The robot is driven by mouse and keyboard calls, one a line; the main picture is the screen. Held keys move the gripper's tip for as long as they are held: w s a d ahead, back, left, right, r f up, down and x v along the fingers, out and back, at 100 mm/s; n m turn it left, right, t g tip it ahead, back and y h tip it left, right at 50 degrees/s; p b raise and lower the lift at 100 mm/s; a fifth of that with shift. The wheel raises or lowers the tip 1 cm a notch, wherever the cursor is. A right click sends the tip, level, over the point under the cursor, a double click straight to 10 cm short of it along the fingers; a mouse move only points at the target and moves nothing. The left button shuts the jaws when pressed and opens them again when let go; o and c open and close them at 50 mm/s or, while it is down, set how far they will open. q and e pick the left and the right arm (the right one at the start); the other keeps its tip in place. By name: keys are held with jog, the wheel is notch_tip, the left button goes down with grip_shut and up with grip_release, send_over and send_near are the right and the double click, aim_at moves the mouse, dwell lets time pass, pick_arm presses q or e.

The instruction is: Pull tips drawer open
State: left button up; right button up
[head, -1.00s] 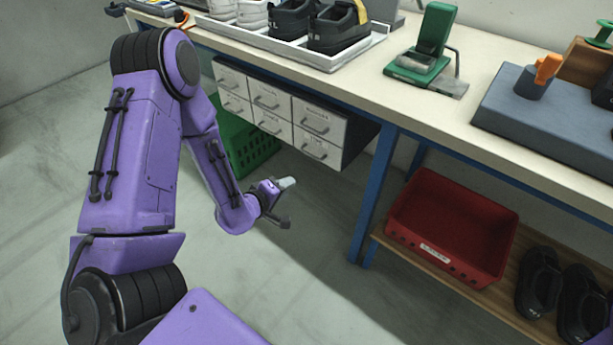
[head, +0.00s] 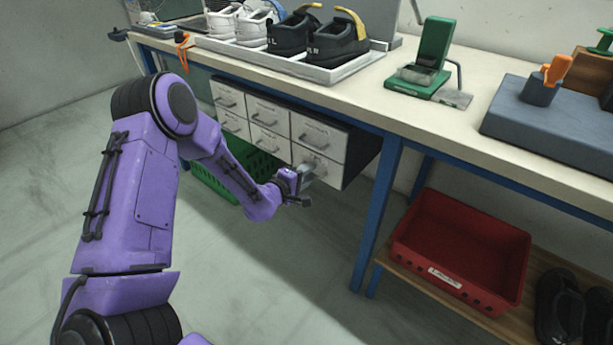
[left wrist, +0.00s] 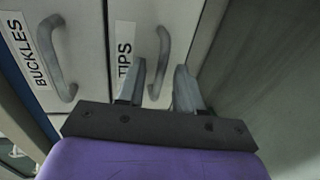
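The tips drawer (head: 322,168) is the lower right one in the light grey drawer unit under the bench. It looks shut, level with its neighbours. In the left wrist view its front carries the label TIPS (left wrist: 124,50) and a grey bar handle (left wrist: 164,50). My left gripper (head: 308,188) is close in front of this drawer and partly hides it in the head view. In the left wrist view its two fingers (left wrist: 160,86) are apart, with the lower part of the handle showing between them. Whether they touch it I cannot tell. My right gripper is out of view.
The buckles drawer (left wrist: 72,45) is just above the tips drawer. A blue bench leg (head: 378,215) stands right of the unit. A green crate (head: 213,183) is on the floor behind my left arm. A red bin (head: 460,250) sits on the lower shelf.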

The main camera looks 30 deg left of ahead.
pick_arm(q)
jog(key=shift+c, duration=0.3)
grip_shut()
dwell(1.1)
